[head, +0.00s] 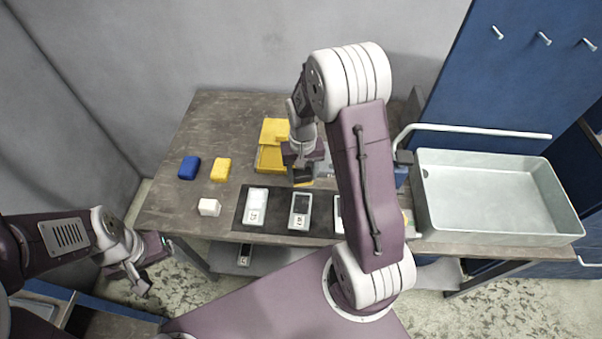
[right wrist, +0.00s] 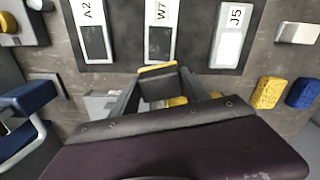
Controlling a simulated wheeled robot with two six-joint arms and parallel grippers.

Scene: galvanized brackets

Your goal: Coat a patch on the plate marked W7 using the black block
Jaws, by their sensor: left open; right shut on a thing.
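The plate marked W7 (right wrist: 160,18) lies between plates J5 (right wrist: 232,30) and A2 (right wrist: 92,28) on a dark mat. It is the middle plate (head: 300,211) in the head view, with a dark rectangular area on its face. My right gripper (head: 303,172) is shut on the black block (right wrist: 158,87), which has a yellow strip along one edge. The block is on the far side of W7; the views do not settle its height. My left gripper (head: 138,278) is open and empty, off the table's front left.
A yellow open box (head: 268,159) stands behind the mat. A blue sponge (head: 189,167), a yellow sponge (head: 221,170) and a white block (head: 209,207) lie at left. A large grey tray (head: 424,205) stands at right. My right arm hides part of the table.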

